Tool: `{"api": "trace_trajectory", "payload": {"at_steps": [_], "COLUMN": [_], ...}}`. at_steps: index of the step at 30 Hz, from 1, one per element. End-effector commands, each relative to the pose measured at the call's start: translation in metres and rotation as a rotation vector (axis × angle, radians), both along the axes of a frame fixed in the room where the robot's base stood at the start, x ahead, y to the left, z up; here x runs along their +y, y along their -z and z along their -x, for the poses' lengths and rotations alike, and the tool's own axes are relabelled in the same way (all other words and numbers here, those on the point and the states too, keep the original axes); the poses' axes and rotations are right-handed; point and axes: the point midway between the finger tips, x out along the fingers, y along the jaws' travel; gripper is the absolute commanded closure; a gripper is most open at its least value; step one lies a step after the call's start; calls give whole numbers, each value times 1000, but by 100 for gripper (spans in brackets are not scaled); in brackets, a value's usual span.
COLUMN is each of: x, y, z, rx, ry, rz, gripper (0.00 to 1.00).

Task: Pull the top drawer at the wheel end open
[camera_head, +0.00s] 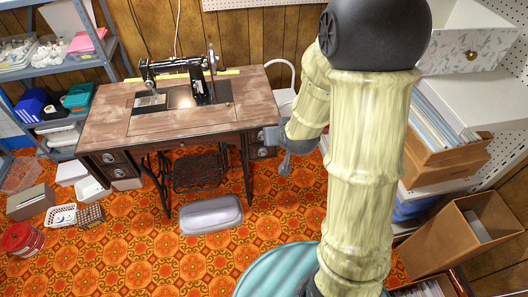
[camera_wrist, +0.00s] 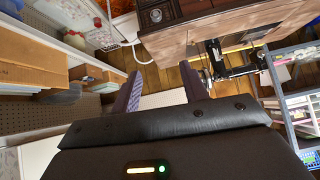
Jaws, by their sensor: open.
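The treadle sewing table (camera_head: 110,120) has a wooden top with a black sewing machine (camera_head: 200,85) on it, its handwheel toward the right. Stacked drawers hang under each end. At the right end a lower drawer with a metal pull (camera_head: 262,152) shows, and the top drawer there is largely hidden behind my gripper (camera_head: 281,152). In the wrist view a dark drawer front with a round metal pull (camera_wrist: 156,15) lies beyond the fingertips. My gripper (camera_wrist: 160,80) is open and empty, apart from that pull. The drawers look closed.
A grey rounded case (camera_head: 211,215) lies on the patterned floor before the treadle. Blue shelving (camera_head: 112,45) stands at the left. Shelves with wooden boxes (camera_head: 440,150) and an open brown box (camera_head: 465,235) crowd the right. A teal round top (camera_head: 275,270) is in front.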

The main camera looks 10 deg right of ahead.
Motion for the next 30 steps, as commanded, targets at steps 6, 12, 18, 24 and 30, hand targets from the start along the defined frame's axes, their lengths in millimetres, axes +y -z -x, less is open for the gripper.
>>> {"api": "trace_trajectory", "payload": {"at_steps": [6,12,18,24,30], "x": [1,2,2,2,1], "y": [75,127,178,228,277], "z": [-26,-46,-62,-73,-79], "rx": [-129,-254,-378,-503,-627], "ry": [8,17,27,40,53], "rz": [-19,-39,-60,-83,-107], "gripper": [56,56,56,56,56]}}
